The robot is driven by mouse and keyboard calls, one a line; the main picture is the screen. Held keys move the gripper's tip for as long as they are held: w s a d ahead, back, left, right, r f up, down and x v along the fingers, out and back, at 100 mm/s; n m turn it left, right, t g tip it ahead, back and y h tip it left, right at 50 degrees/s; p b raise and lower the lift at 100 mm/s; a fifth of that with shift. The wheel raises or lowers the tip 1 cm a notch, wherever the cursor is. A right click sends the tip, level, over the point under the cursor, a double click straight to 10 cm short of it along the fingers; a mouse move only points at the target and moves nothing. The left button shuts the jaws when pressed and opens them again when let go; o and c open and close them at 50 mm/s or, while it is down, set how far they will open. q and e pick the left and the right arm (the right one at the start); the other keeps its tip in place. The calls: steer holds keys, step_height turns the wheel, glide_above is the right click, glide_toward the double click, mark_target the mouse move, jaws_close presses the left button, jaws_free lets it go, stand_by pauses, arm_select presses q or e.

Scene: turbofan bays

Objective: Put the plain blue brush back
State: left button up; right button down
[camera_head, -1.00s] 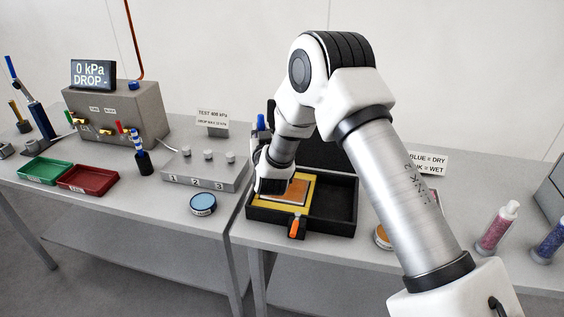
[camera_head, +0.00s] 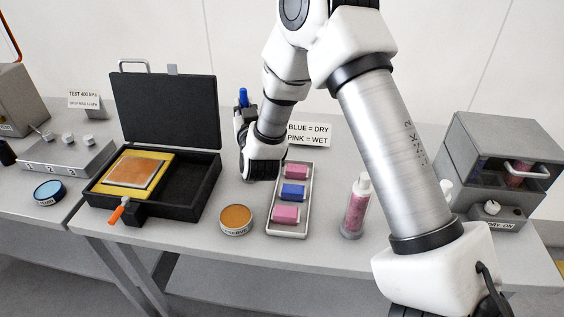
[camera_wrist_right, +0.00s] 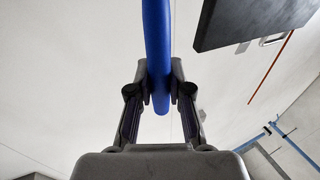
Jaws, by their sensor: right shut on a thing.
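My right gripper (camera_head: 243,112) is shut on the plain blue brush (camera_head: 243,97), whose blue upper end shows above the fingers. In the right wrist view the fingers (camera_wrist_right: 158,88) close on the smooth blue handle (camera_wrist_right: 157,45), which runs up out of the picture. The brush's lower end is hidden in the head view behind my wrist. The gripper is above the table, just right of the open black case (camera_head: 190,207) and behind the orange round tin (camera_head: 236,217). My left gripper is not in view.
A tray (camera_head: 289,236) with pink and blue blocks lies right of the tin. A pink-filled bottle (camera_head: 355,210) and a grey oven-like box (camera_head: 500,150) stand further right. A blue tin (camera_head: 49,192) and a numbered block (camera_head: 65,155) are left. The case lid stands upright.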

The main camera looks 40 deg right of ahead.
step_height(320, 180, down, 3)
steer(key=shift+a+r, duration=0.15)
steer(key=f, duration=0.4)
steer(key=f+p, duration=0.1)
steer(key=f, duration=0.2)
steer(key=shift+d, duration=0.3)
steer(key=shift+a, duration=0.15)
steer(key=shift+f+b, duration=0.2)
steer(key=shift+b, duration=0.1)
steer(key=c, duration=1.1)
jaws_free()
steer(key=shift+r, duration=0.1)
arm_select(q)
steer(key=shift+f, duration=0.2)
